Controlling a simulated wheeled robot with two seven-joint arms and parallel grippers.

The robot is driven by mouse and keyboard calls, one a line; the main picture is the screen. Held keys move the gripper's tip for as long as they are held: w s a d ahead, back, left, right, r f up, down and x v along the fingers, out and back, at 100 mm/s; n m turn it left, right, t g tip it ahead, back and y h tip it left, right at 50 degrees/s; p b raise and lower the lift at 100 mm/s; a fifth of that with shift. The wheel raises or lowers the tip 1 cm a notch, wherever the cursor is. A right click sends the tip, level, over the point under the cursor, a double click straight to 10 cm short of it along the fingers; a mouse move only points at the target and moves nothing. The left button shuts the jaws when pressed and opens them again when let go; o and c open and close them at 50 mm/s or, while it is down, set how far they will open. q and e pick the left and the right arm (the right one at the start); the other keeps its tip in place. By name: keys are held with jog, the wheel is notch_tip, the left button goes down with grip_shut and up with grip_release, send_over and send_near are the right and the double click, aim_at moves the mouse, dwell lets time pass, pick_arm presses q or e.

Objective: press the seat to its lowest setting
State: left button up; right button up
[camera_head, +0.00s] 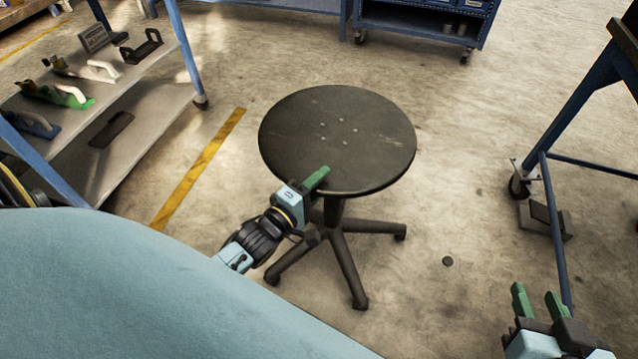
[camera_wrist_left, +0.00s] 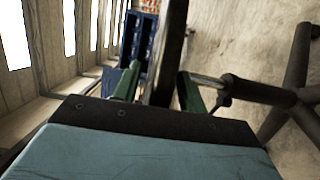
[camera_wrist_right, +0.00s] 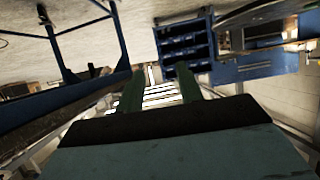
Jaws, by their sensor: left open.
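The stool has a round dark seat (camera_head: 337,135) on a column over a dark star base (camera_head: 345,265). My left gripper (camera_head: 316,182) is at the seat's near left rim. One green finger shows over the top; the other is hidden below in the head view. In the left wrist view the seat (camera_wrist_left: 166,50) is edge-on between the parted fingers, and a shiny stretch of column (camera_wrist_left: 205,80) shows on its underside. I cannot tell whether the fingers touch the seat. My right gripper (camera_head: 539,300) is open and empty, low at the right, apart from the stool.
A shelf rack (camera_head: 125,100) with planes and other tools stands at the left. A blue cabinet (camera_head: 425,25) on casters is at the back. A blue-legged bench (camera_head: 575,120) stands at the right. The floor around the stool is mostly clear.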

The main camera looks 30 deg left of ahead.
pick_arm(q)
grip_shut()
